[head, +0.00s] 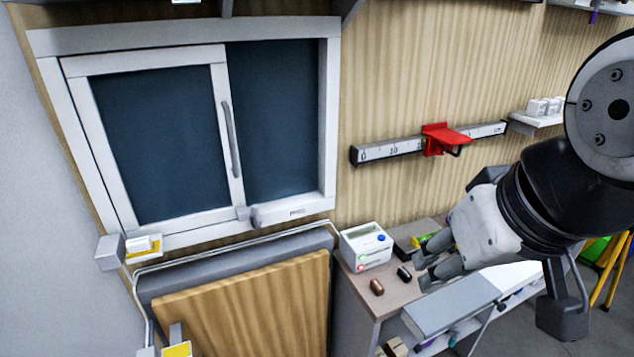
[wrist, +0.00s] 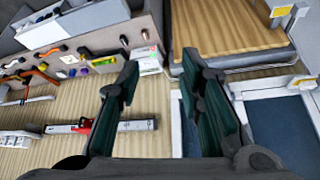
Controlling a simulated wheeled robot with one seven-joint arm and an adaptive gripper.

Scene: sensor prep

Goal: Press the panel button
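A white panel box (head: 366,250) stands on the small bench below the window's right end. It has a grey display, a blue button (head: 381,238) on top, and green and red round spots on its front. My gripper (head: 424,272) is to the right of the box in the head view, with its fingers pointing left, apart from the box in the picture. In the wrist view my gripper (wrist: 158,72) has its two fingers spread with nothing between them. The white box (wrist: 149,62) shows beyond the left finger, partly covered; its buttons are too small to tell there.
On the bench (head: 352,283) lie a brown cylinder (head: 377,287), a black one (head: 404,273) and a yellow-green item (head: 421,241). A wooden board (head: 245,310) is left. A rail with a red clamp (head: 437,136) is above.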

